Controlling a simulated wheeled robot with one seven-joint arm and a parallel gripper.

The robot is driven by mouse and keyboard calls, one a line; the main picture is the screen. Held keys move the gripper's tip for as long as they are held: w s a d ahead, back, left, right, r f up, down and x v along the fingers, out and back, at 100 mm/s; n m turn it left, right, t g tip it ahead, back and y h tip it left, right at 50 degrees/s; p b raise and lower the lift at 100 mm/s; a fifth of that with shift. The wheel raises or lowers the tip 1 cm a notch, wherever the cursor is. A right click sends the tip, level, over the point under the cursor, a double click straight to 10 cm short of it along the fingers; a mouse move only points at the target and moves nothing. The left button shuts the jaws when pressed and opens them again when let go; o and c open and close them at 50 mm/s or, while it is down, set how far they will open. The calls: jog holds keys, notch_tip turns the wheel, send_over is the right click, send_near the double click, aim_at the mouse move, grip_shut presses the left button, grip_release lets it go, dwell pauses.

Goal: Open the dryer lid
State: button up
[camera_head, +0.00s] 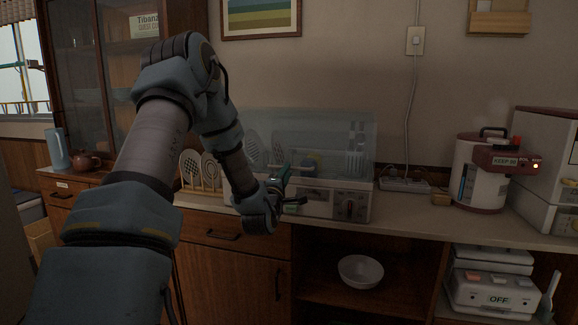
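The dish dryer stands on the counter against the wall. Its lid (335,133) is clear bluish plastic and looks closed over the white base (322,209). Utensils and dishes show through the lid. A dark dial is on the right of the base front. My gripper (291,190) is in front of the dryer, at about the height where lid and base meet. It hides the middle-left of the dryer's front. Whether it touches the lid cannot be told. Its fingers are small and dark here, so their opening is unclear.
A rack with patterned round pieces (188,168) stands left of the dryer. A power strip (404,185) and a rice-cooker-like pot (480,180) are to the right. A white bowl (360,271) sits on the shelf below. The counter (425,217) is clear at the front right.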

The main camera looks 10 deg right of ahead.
jog(key=shift+p+x, duration=0.3)
jog(key=shift+x, duration=1.35)
grip_shut()
